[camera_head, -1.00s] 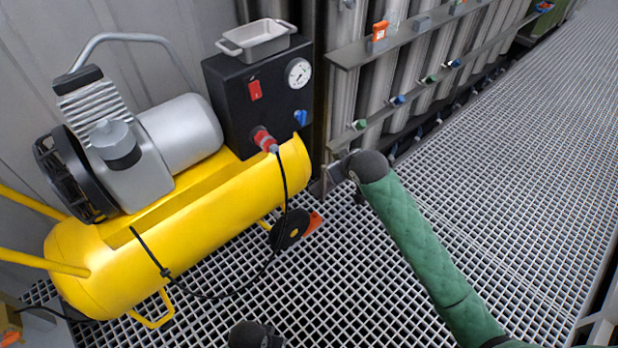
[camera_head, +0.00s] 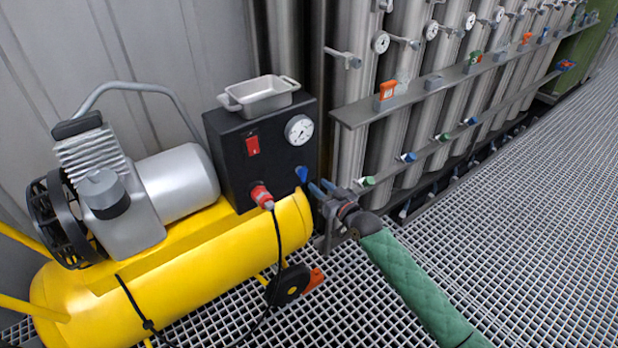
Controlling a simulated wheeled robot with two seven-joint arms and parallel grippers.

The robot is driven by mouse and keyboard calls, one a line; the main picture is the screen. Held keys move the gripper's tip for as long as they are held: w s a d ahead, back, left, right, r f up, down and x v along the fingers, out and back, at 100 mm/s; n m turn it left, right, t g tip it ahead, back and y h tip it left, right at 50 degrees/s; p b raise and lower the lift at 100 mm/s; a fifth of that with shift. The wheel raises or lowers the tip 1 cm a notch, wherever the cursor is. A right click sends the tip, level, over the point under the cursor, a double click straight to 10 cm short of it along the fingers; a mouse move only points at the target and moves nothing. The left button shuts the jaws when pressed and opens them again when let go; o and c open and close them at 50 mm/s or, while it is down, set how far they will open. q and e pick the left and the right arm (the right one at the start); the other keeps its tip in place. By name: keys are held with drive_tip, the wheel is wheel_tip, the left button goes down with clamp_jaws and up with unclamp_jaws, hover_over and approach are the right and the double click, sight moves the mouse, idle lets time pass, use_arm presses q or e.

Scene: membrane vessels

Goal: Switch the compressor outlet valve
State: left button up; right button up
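The yellow compressor (camera_head: 200,270) stands at the left with a black control box (camera_head: 232,160) on its right end. A small blue valve handle (camera_head: 301,174), the likely outlet valve, sits low on the box's front, below the round gauge. My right gripper (camera_head: 321,187) is just right of the handle, pointing at it. Its two fingertips show slightly apart, with nothing seen between them. It looks close to the handle, but I cannot tell if they touch. My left gripper is not in view.
A red switch (camera_head: 252,145) and a red hose coupling (camera_head: 262,195) with a black hose are on the box side. A grey tray (camera_head: 262,98) sits on top. Steel membrane vessels with a valve rail (camera_head: 440,92) stand at the right. The grating floor (camera_head: 500,235) is open.

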sight(306, 174)
drive_tip(key=x, duration=0.6)
drive_tip(key=shift+w+a, duration=0.1)
drive_tip(key=shift+a, duration=0.1)
drive_tip(key=shift+c, duration=0.2)
clamp_jaws()
